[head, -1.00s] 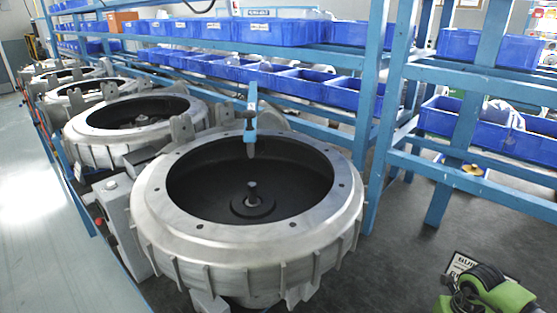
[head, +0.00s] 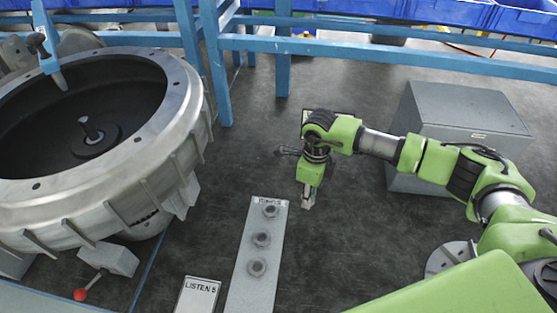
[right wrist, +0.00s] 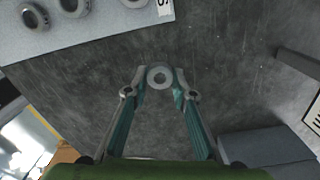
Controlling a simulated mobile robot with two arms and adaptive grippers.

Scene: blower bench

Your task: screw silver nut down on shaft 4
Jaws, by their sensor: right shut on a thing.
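My right gripper (head: 307,204) hangs just to the right of the far end of a grey plate in the head view. In the right wrist view the right gripper (right wrist: 160,86) is shut on a silver nut (right wrist: 160,77), held between the fingertips over the dark bench, beside the plate. A bare shaft (head: 90,131) stands upright in the middle of the round blower housing (head: 150,160) at the left. No number on this shaft can be read. My left gripper is not in view.
The grey plate (head: 250,290) holds three ring-shaped nuts in a row. A "LISTEN 5" card (head: 199,297) lies left of it. A grey box (head: 460,112) stands behind my right arm. A blue pointed post (head: 45,40) overhangs the housing. Blue rack legs stand behind.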

